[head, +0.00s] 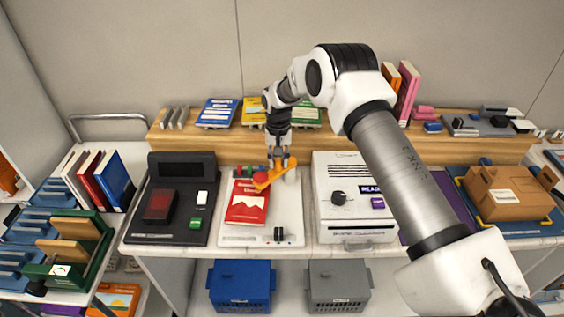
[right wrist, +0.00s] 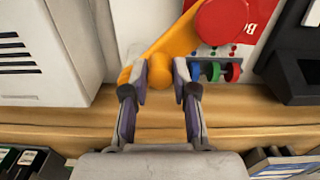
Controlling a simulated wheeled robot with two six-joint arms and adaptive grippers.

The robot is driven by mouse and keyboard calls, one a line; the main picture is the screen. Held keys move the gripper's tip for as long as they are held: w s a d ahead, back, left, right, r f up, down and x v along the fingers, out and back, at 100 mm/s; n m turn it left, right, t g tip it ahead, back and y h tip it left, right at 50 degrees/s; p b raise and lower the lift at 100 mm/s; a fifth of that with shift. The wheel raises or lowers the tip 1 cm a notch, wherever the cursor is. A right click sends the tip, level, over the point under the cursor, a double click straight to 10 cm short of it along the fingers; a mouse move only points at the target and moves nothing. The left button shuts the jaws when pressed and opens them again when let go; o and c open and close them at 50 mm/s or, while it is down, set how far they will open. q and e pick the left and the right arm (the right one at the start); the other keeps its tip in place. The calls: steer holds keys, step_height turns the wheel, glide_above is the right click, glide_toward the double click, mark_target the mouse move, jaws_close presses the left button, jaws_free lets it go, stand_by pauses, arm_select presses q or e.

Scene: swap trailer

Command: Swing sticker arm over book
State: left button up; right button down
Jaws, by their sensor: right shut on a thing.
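The orange sticker arm (head: 272,174) slants across the top of a white station (head: 292,225); it also shows in the right wrist view (right wrist: 180,38). A round red pad (right wrist: 222,20) sits at its far end and overlaps the edge of the red book (head: 246,206), which lies flat on the station. My right gripper (head: 282,160) is shut on the arm's orange knob, seen between the fingertips in the right wrist view (right wrist: 160,70). The arm's pivot is not clearly shown. My left gripper is not in view.
A black device (head: 170,212) stands left of the station and a white box with a dial (head: 345,185) stands close on the right. A wooden shelf (head: 225,148) with books runs behind. Small coloured wheels (right wrist: 213,72) sit beside the arm. Blue (head: 240,283) and grey bins are below.

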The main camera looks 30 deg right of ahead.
steer(key=shift+w+f+m, duration=0.15)
steer(key=shift+w+m, duration=0.05)
steer(key=shift+m, duration=0.45)
steer(key=shift+w+f+m, duration=0.15)
steer(key=shift+m, duration=0.5)
steer(key=c, duration=1)
jaws_free()
steer(key=shift+o, duration=0.3)
steer(key=shift+w+d+f, duration=0.1)
steer(key=shift+w+d, duration=0.05)
steer(key=shift+w, duration=0.2)
step_height(320, 180, up, 12)
